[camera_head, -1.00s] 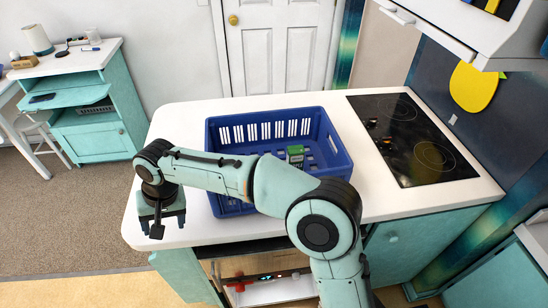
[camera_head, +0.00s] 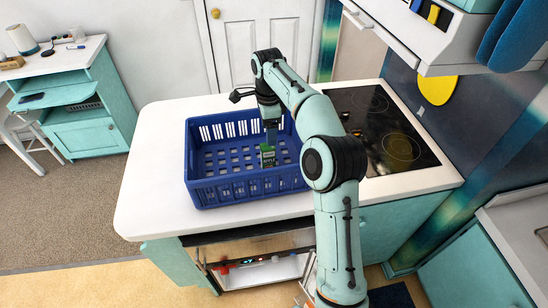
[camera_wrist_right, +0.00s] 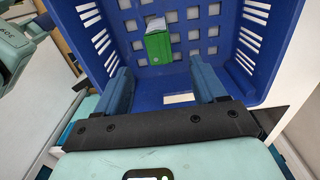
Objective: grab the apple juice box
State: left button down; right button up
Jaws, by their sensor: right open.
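The apple juice box (camera_head: 268,157) is a small green carton with a pale top, inside the blue crate (camera_head: 240,188) on the white counter. It also shows in the right wrist view (camera_wrist_right: 158,47), against the crate's slotted floor. My right gripper (camera_head: 271,136) points down into the crate, just above the box, and partly hides it in the head view. In the right wrist view its two blue fingers (camera_wrist_right: 162,78) are apart with nothing between them, and the box lies beyond their tips. My left gripper is not in view.
The crate's walls stand close around my right gripper. A black cooktop (camera_head: 385,130) lies right of the crate. The white counter (camera_head: 150,170) is bare to the left. An overhead cabinet (camera_head: 420,40) hangs at the upper right.

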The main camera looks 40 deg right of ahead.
aim_at(268, 155)
notch_tip(268, 155, down, 5)
jog(key=shift+s+a+f, duration=0.1)
jog(key=shift+s, duration=0.05)
jog(key=shift+w+a+f, duration=0.1)
jog(key=shift+w+f, duration=0.05)
jog(key=shift+f, duration=1.4)
jog(key=shift+w+f, duration=0.1)
jog(key=shift+f, duration=1.45)
jog(key=shift+r, duration=0.1)
jog(key=c, duration=1.2)
